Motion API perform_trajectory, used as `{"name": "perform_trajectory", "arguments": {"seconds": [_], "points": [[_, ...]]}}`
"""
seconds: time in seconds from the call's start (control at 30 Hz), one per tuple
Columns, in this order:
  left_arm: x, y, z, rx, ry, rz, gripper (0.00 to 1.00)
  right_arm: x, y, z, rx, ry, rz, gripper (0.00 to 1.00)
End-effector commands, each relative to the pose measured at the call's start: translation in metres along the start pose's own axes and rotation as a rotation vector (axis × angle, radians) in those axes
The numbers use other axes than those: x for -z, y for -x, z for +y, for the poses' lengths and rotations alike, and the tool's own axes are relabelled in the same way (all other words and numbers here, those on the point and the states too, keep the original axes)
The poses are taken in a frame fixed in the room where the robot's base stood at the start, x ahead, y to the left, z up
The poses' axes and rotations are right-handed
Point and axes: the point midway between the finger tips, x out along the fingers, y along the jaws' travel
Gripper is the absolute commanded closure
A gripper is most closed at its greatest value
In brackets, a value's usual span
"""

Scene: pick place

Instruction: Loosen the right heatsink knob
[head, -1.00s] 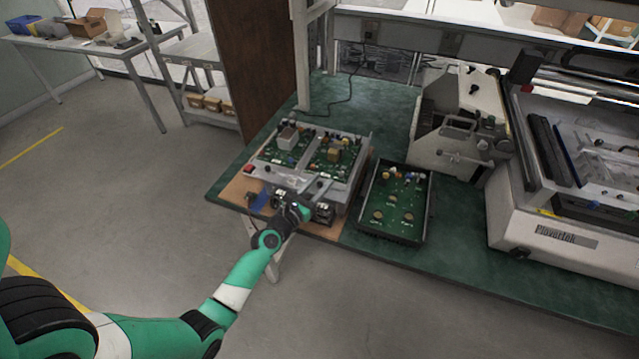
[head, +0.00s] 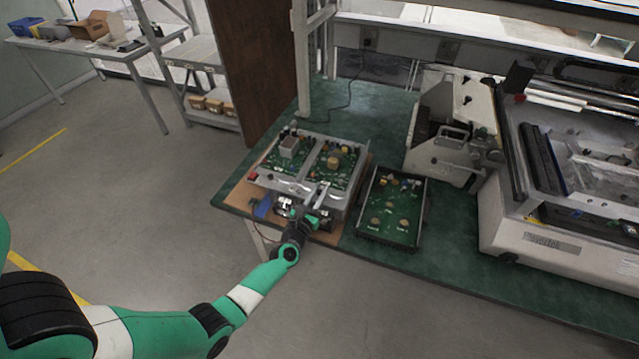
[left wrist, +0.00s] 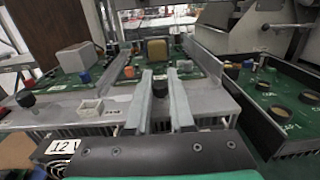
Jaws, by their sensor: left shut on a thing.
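The heatsink unit (head: 345,203) is a grey metal box with green circuit boards on top, at the table's front left edge. My left gripper (head: 322,190) reaches over its front edge from the near side. In the left wrist view, the two grey fingers (left wrist: 160,76) stand close together at the board's front edge. They are shut on the right heatsink knob (left wrist: 160,89), a small dark piece mostly hidden between them. A similar black knob, the left one (left wrist: 25,98), stands on the metal ledge at the left, clear of the fingers. My right gripper is out of view.
An open black tray (head: 362,233) with a green board stands close to the right of the unit. A grey press-like machine (head: 445,150) and a large white machine (head: 580,255) stand farther right.

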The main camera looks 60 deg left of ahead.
Motion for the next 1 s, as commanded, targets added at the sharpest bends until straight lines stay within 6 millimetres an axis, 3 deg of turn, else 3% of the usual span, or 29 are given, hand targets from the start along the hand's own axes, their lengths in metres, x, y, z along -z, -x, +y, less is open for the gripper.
{"name": "perform_trajectory", "arguments": {"seconds": [0.03, 0.17, 0.6, 1.0], "points": [[-0.008, -0.001, -0.004, -0.028, 0.0, 0.002, 1.0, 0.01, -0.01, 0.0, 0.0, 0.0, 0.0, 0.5], [-0.004, 0.0, -0.003, -0.133, -0.002, -0.002, 1.0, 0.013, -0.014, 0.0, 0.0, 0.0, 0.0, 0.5], [0.002, 0.0, -0.001, -0.427, -0.004, -0.006, 1.0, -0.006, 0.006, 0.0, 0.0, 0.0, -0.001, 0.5], [0.001, 0.001, 0.001, -0.498, -0.005, 0.002, 1.0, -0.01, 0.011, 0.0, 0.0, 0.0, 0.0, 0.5]]}}
